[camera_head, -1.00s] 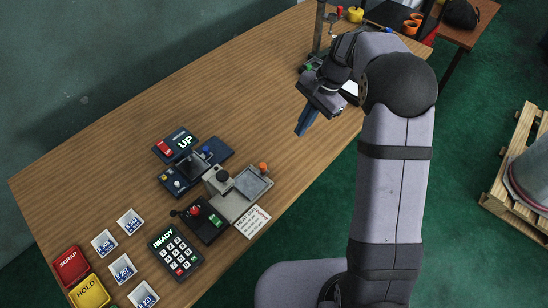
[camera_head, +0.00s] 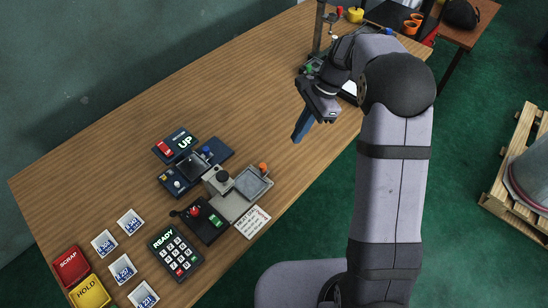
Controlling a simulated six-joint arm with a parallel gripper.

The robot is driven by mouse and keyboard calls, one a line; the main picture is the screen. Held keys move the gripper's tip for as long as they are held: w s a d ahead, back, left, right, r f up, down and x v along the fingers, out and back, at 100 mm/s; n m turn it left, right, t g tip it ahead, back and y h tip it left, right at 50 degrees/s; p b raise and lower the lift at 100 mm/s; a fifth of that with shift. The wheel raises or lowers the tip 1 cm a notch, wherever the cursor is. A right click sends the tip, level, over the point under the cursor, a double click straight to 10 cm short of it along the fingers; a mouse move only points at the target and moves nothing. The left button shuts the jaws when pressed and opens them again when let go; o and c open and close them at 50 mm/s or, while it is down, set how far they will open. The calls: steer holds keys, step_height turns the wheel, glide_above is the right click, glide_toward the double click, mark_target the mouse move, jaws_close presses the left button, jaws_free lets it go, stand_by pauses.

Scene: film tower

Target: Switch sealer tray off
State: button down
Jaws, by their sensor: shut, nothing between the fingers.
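The sealer tray appears to be the grey device (camera_head: 252,183) near the table's front edge, with an orange knob at its far corner and a dark round knob on its left part. Beside it on the left is a dark box (camera_head: 205,222) with a red knob and a green rocker switch (camera_head: 215,220). I cannot tell which control belongs to the tray. My gripper (camera_head: 297,138) is shut and empty, pointing down above the table, to the right of and beyond the grey device, apart from everything.
A dark blue device (camera_head: 184,171) and an "UP" display (camera_head: 184,141) stand behind the grey device. A "READY" keypad (camera_head: 175,252), white cards (camera_head: 122,269), and SCRAP (camera_head: 71,265) and HOLD (camera_head: 90,292) blocks lie at left. A stand (camera_head: 318,30) is at the back. Mid-table is clear.

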steer(key=p+x, duration=0.1)
steer(key=x, duration=0.8)
steer(key=shift+s+a+f+p, duration=0.1)
steer(key=shift+s+f+p, duration=0.05)
steer(key=shift+p, duration=0.2)
steer(key=shift+s+a+p, duration=0.15)
steer(key=shift+a+p, duration=0.1)
steer(key=shift+a, duration=0.3)
steer(key=shift+s+a+p, duration=0.15)
steer(key=shift+a+p, duration=0.05)
steer(key=shift+a, duration=0.3)
steer(key=shift+s+a, duration=0.25)
steer(key=shift+a, duration=0.6)
steer(key=p, duration=0.1)
glide_above(249, 188)
steer(key=d, duration=0.2)
steer(key=shift+w, duration=0.45)
steer(key=shift+s, duration=0.1)
